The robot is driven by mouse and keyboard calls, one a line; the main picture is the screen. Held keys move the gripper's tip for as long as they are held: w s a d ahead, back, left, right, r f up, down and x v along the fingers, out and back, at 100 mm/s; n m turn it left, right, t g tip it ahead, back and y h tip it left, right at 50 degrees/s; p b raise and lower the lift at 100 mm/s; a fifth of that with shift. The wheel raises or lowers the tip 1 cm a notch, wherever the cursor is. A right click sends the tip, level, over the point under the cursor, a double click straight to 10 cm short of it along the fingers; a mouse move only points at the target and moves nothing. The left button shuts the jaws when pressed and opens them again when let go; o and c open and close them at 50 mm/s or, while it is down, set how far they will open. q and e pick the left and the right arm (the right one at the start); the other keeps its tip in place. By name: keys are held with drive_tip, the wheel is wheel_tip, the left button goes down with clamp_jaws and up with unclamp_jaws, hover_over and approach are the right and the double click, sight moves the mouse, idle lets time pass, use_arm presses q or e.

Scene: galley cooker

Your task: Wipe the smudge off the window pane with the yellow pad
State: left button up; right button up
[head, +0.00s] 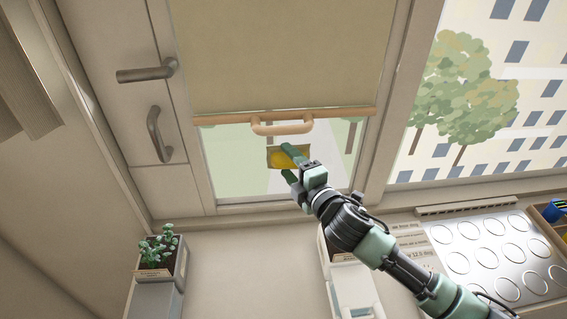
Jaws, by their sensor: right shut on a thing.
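The yellow pad (280,160) is held between the fingers of my right gripper (289,163), which is shut on it. The pad is in front of the lower window pane (235,160), just below the blind's wooden handle. I cannot tell whether it touches the glass. A brownish edge shows around the yellow; I cannot tell whether it is the smudge or part of the pad. No other smudge is clear, and the gripper and pad hide part of the pane. My left gripper is not in view.
A beige blind (285,55) covers the upper pane, with a wooden handle (282,127) at its bottom bar. Metal door handles (147,73) are at the left. A potted plant (157,250) stands lower left. A panel with several round discs (495,250) is lower right.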

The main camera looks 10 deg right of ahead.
drive_tip(key=shift+a, duration=1)
drive_tip(key=shift+d+p, duration=0.35)
drive_tip(key=shift+d, duration=0.85)
drive_tip(key=shift+a, duration=0.6)
drive_tip(key=shift+s, duration=0.1)
drive_tip(key=shift+s+p, duration=0.3)
drive_tip(key=shift+s, duration=0.3)
drive_tip(key=shift+s+p, duration=0.4)
drive_tip(key=shift+s, duration=2.4)
drive_tip(key=shift+w, duration=0.1)
